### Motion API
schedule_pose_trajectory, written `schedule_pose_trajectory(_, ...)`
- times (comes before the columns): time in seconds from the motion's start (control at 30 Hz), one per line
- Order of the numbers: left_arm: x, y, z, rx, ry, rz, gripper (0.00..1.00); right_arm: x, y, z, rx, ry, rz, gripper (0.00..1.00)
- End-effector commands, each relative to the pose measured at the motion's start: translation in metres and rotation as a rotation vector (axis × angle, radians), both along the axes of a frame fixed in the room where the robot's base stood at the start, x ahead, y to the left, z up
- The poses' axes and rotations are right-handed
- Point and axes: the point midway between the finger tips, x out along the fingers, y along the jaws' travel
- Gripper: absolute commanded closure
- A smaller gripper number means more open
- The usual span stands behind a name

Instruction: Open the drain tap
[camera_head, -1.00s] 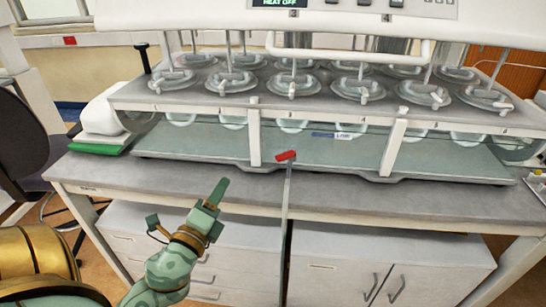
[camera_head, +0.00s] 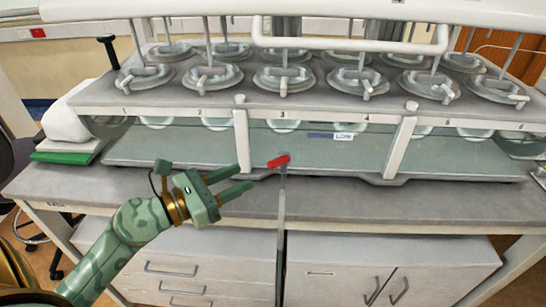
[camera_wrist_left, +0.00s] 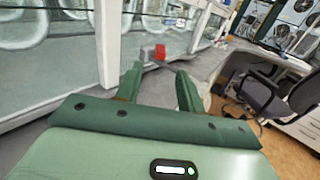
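The drain tap has a small red handle (camera_head: 278,161) at the front edge of the dissolution bath (camera_head: 330,150), above a thin vertical pipe (camera_head: 281,215). My left gripper (camera_head: 246,178) is open, with its two green fingers pointing right toward the red handle, a short gap away. In the left wrist view the red handle (camera_wrist_left: 160,51) shows beyond and between the two open fingertips (camera_wrist_left: 158,72), with nothing held. A grey piece sits beside the handle there. My right gripper is in neither view.
The bath has a white post (camera_head: 243,145) just left of the tap and lidded vessels (camera_head: 285,78) above. A bench (camera_head: 400,200) with cabinets (camera_head: 385,270) lies below. A green book-like item (camera_head: 68,156) lies at the left. An office chair (camera_wrist_left: 265,90) shows in the left wrist view.

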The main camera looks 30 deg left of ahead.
Motion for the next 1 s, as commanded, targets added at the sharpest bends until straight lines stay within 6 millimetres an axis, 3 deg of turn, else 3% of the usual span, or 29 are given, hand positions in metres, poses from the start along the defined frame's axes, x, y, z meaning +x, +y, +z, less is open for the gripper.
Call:
schedule_pose_trajectory(0.2,0.05,-0.024,0.002,-0.006,-0.004,0.002,0.62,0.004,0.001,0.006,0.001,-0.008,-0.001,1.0)
schedule_pose_trajectory(0.4,0.079,-0.039,-0.001,-0.005,0.0,0.003,0.62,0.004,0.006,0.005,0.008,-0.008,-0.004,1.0)
schedule_pose_trajectory(0.83,0.09,-0.044,-0.001,-0.004,0.002,0.002,0.62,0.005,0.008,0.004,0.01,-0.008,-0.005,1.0)
schedule_pose_trajectory(0.97,0.09,-0.044,-0.001,-0.004,0.002,0.002,0.98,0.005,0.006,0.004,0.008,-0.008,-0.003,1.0)
schedule_pose_trajectory(1.0,0.089,-0.044,-0.001,-0.004,0.002,0.002,1.0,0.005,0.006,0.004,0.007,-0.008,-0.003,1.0)
